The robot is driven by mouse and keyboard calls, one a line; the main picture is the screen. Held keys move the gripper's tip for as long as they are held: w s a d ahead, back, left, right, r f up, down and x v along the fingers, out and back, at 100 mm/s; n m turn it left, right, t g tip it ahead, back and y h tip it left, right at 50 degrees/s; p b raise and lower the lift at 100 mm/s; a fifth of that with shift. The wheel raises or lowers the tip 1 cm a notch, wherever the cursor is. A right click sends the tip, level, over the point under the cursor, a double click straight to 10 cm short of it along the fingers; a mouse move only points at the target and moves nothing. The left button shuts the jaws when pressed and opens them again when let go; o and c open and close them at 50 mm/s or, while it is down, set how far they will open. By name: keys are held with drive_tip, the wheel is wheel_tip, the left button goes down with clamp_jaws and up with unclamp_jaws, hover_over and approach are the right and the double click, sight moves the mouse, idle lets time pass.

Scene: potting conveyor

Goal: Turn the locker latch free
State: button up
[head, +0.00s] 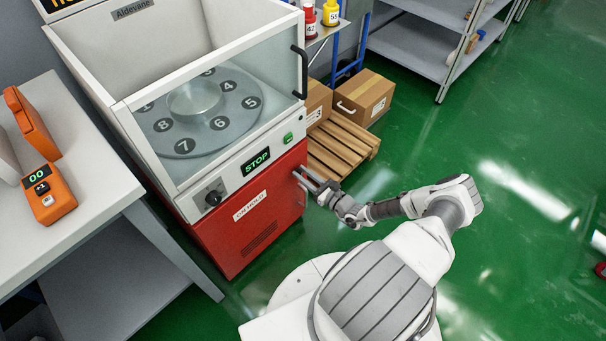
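The red locker (249,218) is the lower part of the white machine. Its front carries an "ON HOLD" label (249,206) and vent slots, and looks closed. My gripper (306,179) is at the upper right edge of this red front, where a latch or handle would sit. My fingers cover that spot, so I cannot make out the latch itself or how it is turned. I cannot tell whether my fingers are open or shut on it. My arm reaches in from the right.
Above the locker are a dial knob (213,197), a green-lit "STOP" display (256,161) and a clear window with a black handle (300,73). A wooden pallet (342,146) with cardboard boxes (364,97) stands behind my gripper. A table (95,187) is left. Green floor is open at right.

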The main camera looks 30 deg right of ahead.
clamp_jaws()
